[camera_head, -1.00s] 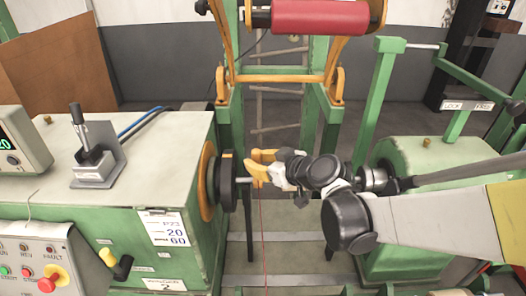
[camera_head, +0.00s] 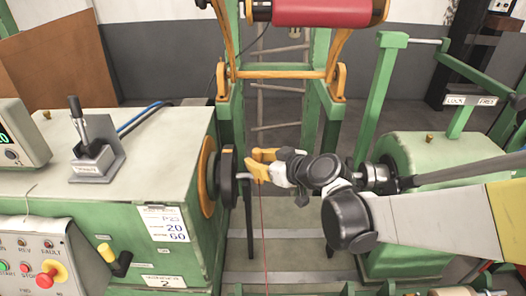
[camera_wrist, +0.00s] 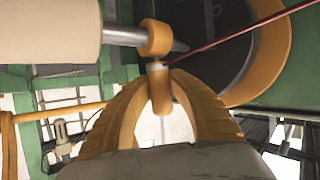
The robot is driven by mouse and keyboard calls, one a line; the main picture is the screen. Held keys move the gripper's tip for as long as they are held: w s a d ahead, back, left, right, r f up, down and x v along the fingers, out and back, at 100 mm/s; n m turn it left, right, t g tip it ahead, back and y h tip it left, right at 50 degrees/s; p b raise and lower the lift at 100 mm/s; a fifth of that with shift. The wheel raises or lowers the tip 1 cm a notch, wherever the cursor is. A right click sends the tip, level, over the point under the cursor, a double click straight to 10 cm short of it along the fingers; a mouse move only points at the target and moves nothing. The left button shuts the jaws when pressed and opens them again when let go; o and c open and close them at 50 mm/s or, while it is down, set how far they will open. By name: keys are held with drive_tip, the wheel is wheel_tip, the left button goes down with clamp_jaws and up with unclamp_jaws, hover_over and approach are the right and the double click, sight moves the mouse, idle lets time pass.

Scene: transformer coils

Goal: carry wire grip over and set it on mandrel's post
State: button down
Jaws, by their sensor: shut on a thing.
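My gripper (camera_head: 262,167) has orange fingers and is just right of the dark winding disc (camera_head: 228,178). In the wrist view its curved fingers (camera_wrist: 162,85) are closed on a small copper-coloured cylinder with a grey top, the wire grip (camera_wrist: 159,92). A thin red wire (camera_wrist: 235,36) runs from near its top to the upper right. A short grey post (camera_head: 244,176) sticks out from the disc towards my fingers. In the head view the fingers hide the wire grip, so I cannot tell its exact gap to the post.
The green winding machine (camera_head: 110,228) stands left, with a lever block (camera_head: 97,162) on top. The red spool (camera_head: 322,12) hangs on the frame above. A cream cylinder (camera_wrist: 50,32) and orange collar (camera_wrist: 155,37) are close above the wire grip in the wrist view.

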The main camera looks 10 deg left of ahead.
drive_tip(key=shift+f, duration=0.25)
drive_tip(key=c, duration=1.2)
unclamp_jaws()
drive_tip(key=v, duration=1.2)
drive_tip(key=s+d+f+m+h+b, duration=0.1)
drive_tip(key=s+d+f+m+h, duration=0.1)
drive_tip(key=d, duration=0.6)
drive_tip(key=s+d+f+m+h+b, duration=0.1)
drive_tip(key=s+d+f+m+h, duration=0.2)
drive_tip(key=d, duration=0.6)
drive_tip(key=s+d+f+m+h+b, duration=0.1)
drive_tip(key=s+d+f+m+h, duration=0.2)
drive_tip(key=s+d+m+h, duration=0.2)
drive_tip(key=s+d+m, duration=0.1)
drive_tip(key=s+d, duration=0.2)
drive_tip(key=d, duration=0.1)
drive_tip(key=shift+s+m+g+h, duration=0.3)
drive_tip(key=shift+m+g, duration=0.1)
